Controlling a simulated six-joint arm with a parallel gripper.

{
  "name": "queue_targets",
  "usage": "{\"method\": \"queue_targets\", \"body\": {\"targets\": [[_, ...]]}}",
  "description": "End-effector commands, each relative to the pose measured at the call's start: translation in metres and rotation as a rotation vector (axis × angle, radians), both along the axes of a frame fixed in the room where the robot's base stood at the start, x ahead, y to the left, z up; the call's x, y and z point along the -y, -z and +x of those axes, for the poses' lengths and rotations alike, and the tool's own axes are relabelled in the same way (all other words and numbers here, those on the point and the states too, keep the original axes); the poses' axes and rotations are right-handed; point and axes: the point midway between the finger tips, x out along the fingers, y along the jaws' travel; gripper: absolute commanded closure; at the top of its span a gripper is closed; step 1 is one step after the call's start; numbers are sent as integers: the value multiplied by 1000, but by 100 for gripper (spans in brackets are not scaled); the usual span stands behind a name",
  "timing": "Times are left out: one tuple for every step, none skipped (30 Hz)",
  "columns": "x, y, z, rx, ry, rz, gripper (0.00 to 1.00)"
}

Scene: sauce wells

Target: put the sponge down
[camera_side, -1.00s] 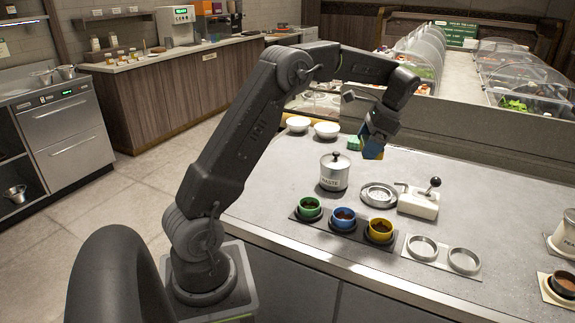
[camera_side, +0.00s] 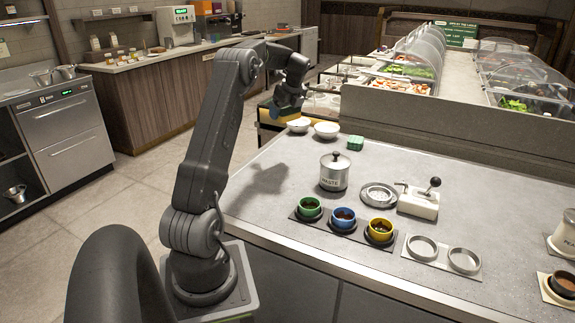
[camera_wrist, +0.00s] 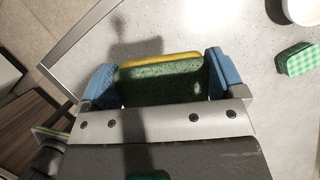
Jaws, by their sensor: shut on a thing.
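My gripper (camera_wrist: 160,76) is shut on a sponge (camera_wrist: 163,84), with its blue fingers at the sponge's two ends. The sponge has a dark green rough face and a yellow layer along its far edge. In the wrist view it is held over the bare grey counter (camera_wrist: 155,30), close to the counter's edge. In the side view my gripper (camera_side: 285,108) hangs at the counter's far left end, near the white bowls. The sponge is small and partly hidden there; I cannot tell its exact height.
Two white bowls (camera_side: 326,130) and a green checkered block (camera_side: 355,143) stand near the gripper. A waste canister (camera_side: 334,173) and coloured sauce wells (camera_side: 343,216) are nearer the front. The counter's left part (camera_side: 285,165) is clear.

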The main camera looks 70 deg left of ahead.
Motion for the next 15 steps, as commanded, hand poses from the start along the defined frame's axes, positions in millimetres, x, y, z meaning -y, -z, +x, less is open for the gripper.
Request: {"method": "queue_targets", "body": {"targets": [[1, 11, 0, -3, 0, -4, 33], [1, 18, 0, -3, 0, -4, 33], [1, 27, 0, -3, 0, -4, 33], [1, 33, 1, -2, 1, -4, 33], [2, 39, 0, -3, -1, -4, 33], [1, 48, 1, -3, -1, -4, 33], [2, 55, 0, -3, 0, -6, 33], [1, 61, 0, -3, -1, -4, 33], [2, 68, 0, -2, -1, -3, 33], [1, 74, 1, -3, -2, -3, 33], [1, 80, 1, -3, -1, -3, 33], [1, 85, 1, -2, -1, -3, 33], [1, 89, 1, -1, -1, -2, 33], [1, 92, 1, -1, -2, -2, 33], [1, 97, 1, -1, -2, -3, 33]]}}
